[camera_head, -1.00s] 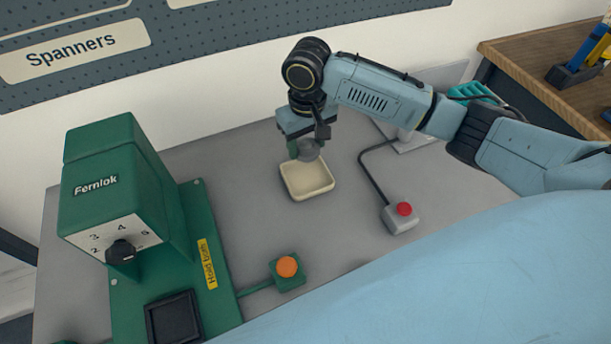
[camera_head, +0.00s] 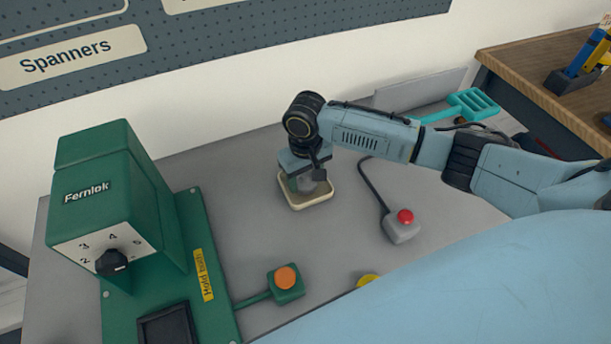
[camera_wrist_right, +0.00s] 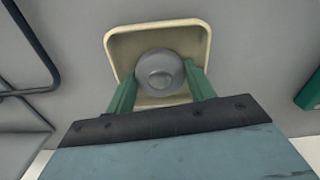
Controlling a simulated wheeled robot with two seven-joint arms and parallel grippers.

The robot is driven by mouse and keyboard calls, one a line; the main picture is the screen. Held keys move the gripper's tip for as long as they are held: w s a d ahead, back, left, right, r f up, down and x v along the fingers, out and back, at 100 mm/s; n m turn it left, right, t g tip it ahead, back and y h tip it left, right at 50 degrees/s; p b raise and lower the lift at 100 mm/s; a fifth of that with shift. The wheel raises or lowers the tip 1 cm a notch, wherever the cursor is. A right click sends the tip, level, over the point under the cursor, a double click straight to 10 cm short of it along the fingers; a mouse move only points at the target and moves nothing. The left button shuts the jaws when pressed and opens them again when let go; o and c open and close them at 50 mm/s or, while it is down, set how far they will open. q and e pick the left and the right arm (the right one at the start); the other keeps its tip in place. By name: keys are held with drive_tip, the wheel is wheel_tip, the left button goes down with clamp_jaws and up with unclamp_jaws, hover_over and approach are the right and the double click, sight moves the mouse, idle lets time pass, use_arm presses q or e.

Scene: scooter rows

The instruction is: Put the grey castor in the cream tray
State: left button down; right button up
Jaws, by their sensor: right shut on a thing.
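The grey castor (camera_wrist_right: 160,71) is round and sits between the green fingers of my right gripper (camera_wrist_right: 161,84) in the right wrist view. The right gripper (camera_head: 306,188) is shut on it. In the head view the castor is mostly hidden by the gripper. The cream tray (camera_head: 318,199) is a shallow square dish on the grey bench, directly under the gripper; its rim also shows around the castor in the right wrist view (camera_wrist_right: 117,42). I cannot tell whether the castor touches the tray floor. My left gripper is not in view.
A green Fernlok machine (camera_head: 110,195) stands at left, with an orange button (camera_head: 286,278) in front. A grey box with a red button (camera_head: 402,224) and its cable lie right of the tray. A teal slotted tool (camera_head: 472,104) lies behind. Bare bench lies left of the tray.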

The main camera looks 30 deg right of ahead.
sight(305, 180)
drive_tip(key=o, duration=0.9)
drive_tip(key=shift+f, duration=0.1)
drive_tip(key=shift+c, duration=0.2)
wheel_tip(305, 180, up, 12)
drive_tip(key=p, duration=0.2)
drive_tip(key=shift+r, duration=0.2)
drive_tip(key=shift+f, duration=0.1)
